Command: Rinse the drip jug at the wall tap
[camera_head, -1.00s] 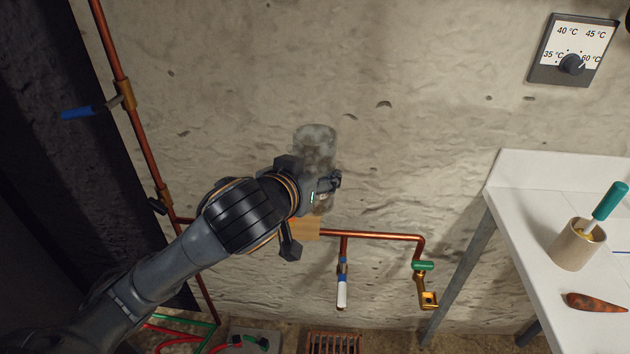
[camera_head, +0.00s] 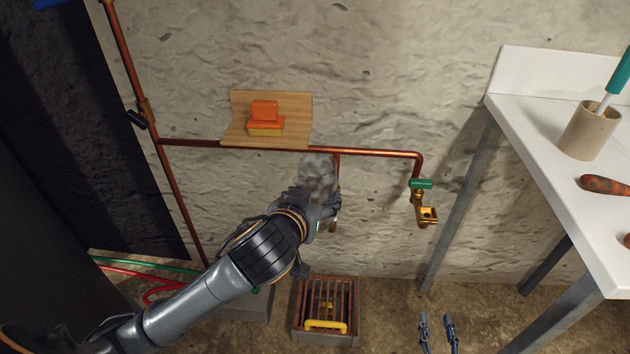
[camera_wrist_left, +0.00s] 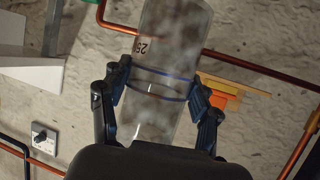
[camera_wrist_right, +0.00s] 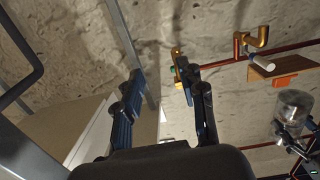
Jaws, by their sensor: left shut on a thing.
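The drip jug (camera_head: 318,170), a clear glass cylinder with cloudy grey stains, is gripped by my left gripper (camera_head: 318,206) in front of the wall. In the left wrist view the jug (camera_wrist_left: 165,62) shows a printed "25" and blue rings, with the fingers on both sides of it. The wall tap (camera_head: 421,203) is brass with a green handle, to the right of the jug and apart from it. A second outlet behind the jug is mostly hidden by my gripper. My right gripper (camera_head: 438,330) is open and empty, low at the front; its fingers also show apart in its wrist view (camera_wrist_right: 160,90).
A wooden shelf (camera_head: 233,128) with an orange block (camera_head: 264,115) is above left of the jug. A floor drain grate (camera_head: 342,290) with a yellow handle (camera_head: 325,326) lies below. A white table (camera_head: 550,150) with a beige cup (camera_head: 588,132) stands at right. Copper pipe (camera_head: 375,153) crosses the wall.

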